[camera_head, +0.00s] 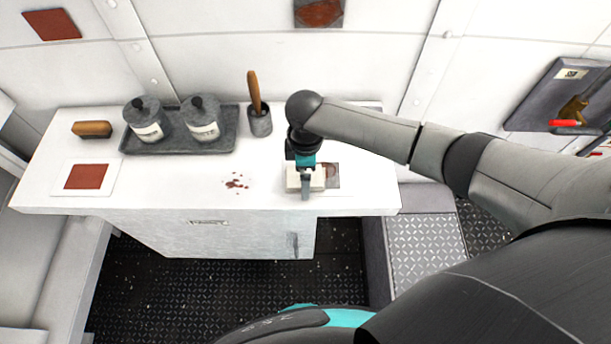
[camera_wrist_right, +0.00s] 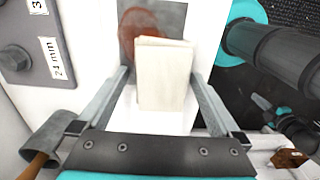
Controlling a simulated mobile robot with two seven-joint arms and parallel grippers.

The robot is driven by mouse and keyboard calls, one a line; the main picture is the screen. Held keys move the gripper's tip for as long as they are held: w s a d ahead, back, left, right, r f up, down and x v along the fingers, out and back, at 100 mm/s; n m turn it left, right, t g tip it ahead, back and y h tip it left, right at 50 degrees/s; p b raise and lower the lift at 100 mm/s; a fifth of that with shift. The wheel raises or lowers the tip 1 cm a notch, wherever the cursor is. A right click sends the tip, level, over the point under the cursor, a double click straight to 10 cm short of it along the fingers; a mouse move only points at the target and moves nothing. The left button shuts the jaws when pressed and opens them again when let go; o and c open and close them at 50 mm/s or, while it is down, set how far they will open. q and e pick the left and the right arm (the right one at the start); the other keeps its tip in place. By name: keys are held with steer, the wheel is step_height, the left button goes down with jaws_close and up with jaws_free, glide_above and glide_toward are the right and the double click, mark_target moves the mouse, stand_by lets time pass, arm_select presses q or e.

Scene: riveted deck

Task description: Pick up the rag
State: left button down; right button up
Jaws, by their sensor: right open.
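The rag (camera_head: 291,180) is a cream, folded cloth on the white counter, right of its middle. My right gripper (camera_head: 306,190) points down over it and partly hides it in the head view. In the right wrist view the rag (camera_wrist_right: 166,82) lies between the two fingers of the open right gripper (camera_wrist_right: 160,76). A finger stands on each side, and I see a gap at both sides. I cannot tell the fingers' exact height against the rag. My left gripper is not in view.
A grey square with a reddish stain (camera_head: 333,175) lies beside the rag. Behind are a cup with a wooden handle (camera_head: 260,122) and a dark tray (camera_head: 185,148) with two lidded jars. Red-brown crumbs (camera_head: 237,184) lie left of the rag. The counter's front edge (camera_head: 230,208) is close.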

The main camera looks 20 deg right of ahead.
steer(key=c, duration=1.2)
steer(key=shift+r, duration=0.2)
steer(key=shift+c, duration=0.2)
step_height(320, 180, up, 20)
steer(key=p, duration=0.2)
steer(key=shift+f, duration=0.15)
